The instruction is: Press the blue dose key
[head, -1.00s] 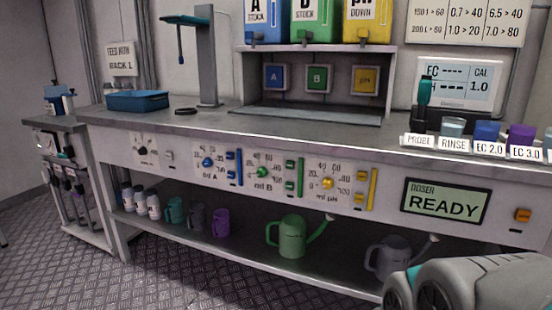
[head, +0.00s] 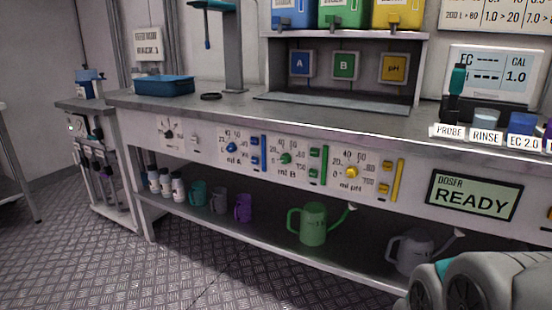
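A blue square key marked A (head: 300,64) sits on the back wall of the dosing alcove, left of a green key marked B (head: 345,66) and a yellow key marked pH (head: 394,68). On the bench front, a blue dial (head: 231,147) labelled ml A has small blue buttons (head: 255,151) and a blue bar beside it. The doser display (head: 473,195) reads READY. Part of my arm shows at the lower right, well away from the keys. My gripper is not visible.
The alcove frame (head: 421,75) and stock tanks (head: 342,12) enclose the keys. A stand (head: 233,50) and blue tray (head: 164,86) are to the left. The probe and cups (head: 487,120) line the right. A green watering can (head: 313,224) stands on the lower shelf. Floor in front is clear.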

